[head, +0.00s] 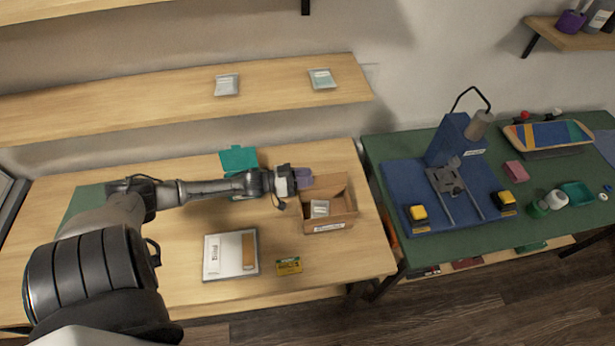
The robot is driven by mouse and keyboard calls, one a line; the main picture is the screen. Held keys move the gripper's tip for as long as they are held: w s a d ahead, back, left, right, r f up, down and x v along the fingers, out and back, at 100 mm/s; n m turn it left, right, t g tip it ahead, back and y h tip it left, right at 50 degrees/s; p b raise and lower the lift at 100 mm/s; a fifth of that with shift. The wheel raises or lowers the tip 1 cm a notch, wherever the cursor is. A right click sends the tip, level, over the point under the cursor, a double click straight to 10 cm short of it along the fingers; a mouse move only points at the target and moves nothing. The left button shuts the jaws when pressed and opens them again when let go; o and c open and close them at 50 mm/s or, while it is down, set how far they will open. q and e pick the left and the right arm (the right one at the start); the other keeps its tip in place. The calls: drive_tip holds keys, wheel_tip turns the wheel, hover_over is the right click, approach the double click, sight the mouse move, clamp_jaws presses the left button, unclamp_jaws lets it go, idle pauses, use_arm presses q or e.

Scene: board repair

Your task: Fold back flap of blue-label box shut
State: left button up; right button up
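An open cardboard box (342,221) stands on the wooden table, right of its middle. Its front carries a small label, too small to tell its colour for sure. A small pale packet (319,208) lies inside. The side flaps appear raised. The back flap is hard to make out near my gripper. My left gripper (305,178) reaches in from the left at the box's back left corner, with purplish fingers at or just above the rim. I cannot tell whether it touches the box or is open or shut. My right gripper is not in view.
A white tray (216,262) and a yellow-green small box (289,266) lie in front on the table. A teal item (238,159) lies behind my arm. A shelf (170,104) with two packets hangs above. A green bench (395,160) with a blue press (447,140) stands right.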

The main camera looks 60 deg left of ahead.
use_arm(q)
drive_tip(key=shift+w+d, duration=0.2)
drive_tip(key=shift+w, duration=0.15)
drive_tip(key=shift+c, duration=0.3)
clamp_jaws()
